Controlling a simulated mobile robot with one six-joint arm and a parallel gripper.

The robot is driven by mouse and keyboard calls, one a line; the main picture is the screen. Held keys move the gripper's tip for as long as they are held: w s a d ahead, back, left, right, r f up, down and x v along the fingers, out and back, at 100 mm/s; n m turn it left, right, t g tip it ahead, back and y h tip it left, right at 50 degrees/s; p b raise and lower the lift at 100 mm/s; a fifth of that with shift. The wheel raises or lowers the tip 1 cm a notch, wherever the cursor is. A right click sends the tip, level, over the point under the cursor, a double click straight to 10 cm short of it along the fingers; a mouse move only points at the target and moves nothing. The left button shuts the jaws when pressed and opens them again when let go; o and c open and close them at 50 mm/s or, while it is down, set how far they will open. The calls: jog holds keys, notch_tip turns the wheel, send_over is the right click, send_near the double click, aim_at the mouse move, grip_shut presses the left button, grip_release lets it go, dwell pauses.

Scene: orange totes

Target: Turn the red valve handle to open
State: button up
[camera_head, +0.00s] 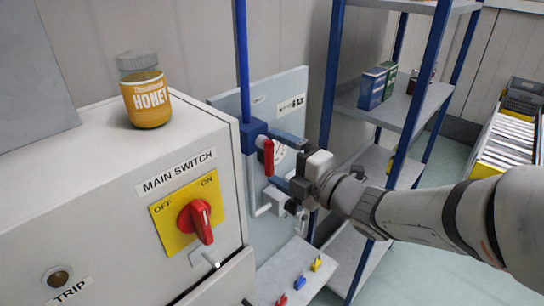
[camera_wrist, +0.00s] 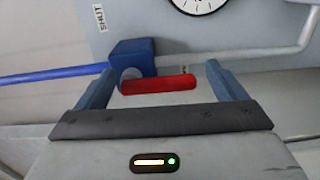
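The red valve handle (camera_head: 268,158) sits in front of a blue valve body (camera_head: 252,137) on a grey wall panel. In the head view it hangs roughly vertical, below the tall blue pipe. In the wrist view the handle (camera_wrist: 158,84) lies across the picture, roughly parallel to the blue pipe, with the blue valve body (camera_wrist: 136,56) behind its left end. My gripper (camera_head: 272,157) is open at the handle. In the wrist view its fingers (camera_wrist: 162,78) stand apart, one beyond each end of the handle, with visible gaps.
A round gauge (camera_wrist: 200,3) and a "SHUT" label (camera_wrist: 99,18) are on the panel. A white cabinet with the red main switch (camera_head: 200,220) and a honey jar (camera_head: 145,92) stands left. A blue-framed shelf (camera_head: 410,105) stands close behind my arm.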

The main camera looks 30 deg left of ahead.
jog(key=shift+o, duration=0.7)
jog(key=b+v, duration=0.1)
jog(key=v, duration=0.6)
jog(key=shift+s+d+b, duration=0.2)
jog(key=shift+d+b, duration=0.05)
jog(key=shift+b, duration=0.1)
